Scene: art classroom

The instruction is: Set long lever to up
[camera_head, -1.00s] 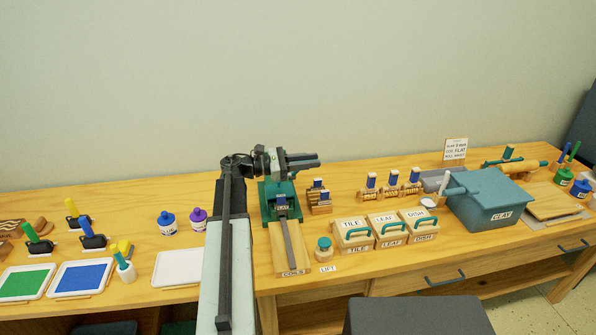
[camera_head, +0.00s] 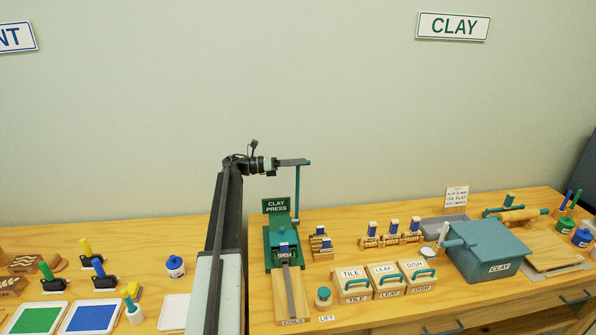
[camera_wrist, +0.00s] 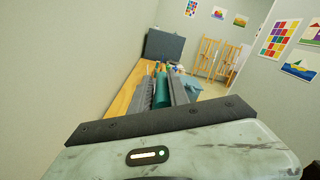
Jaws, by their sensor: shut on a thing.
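The green clay press (camera_head: 281,238) stands on the bench below my arm, with a "CLAY PRESS" sign (camera_head: 278,205) on its back. My gripper (camera_head: 300,162) is shut on the teal handle, well above the bench. In the wrist view the teal handle (camera_wrist: 162,90) lies between the two dark fingers. The fingers hide part of the handle.
A wooden coil board (camera_head: 291,295) lies in front of the press. Lidded boxes marked tile, leaf and dish (camera_head: 388,279) and a teal clay bin (camera_head: 490,251) stand to the right. Paint pads (camera_head: 90,312) lie at left. The wall above is clear around my gripper.

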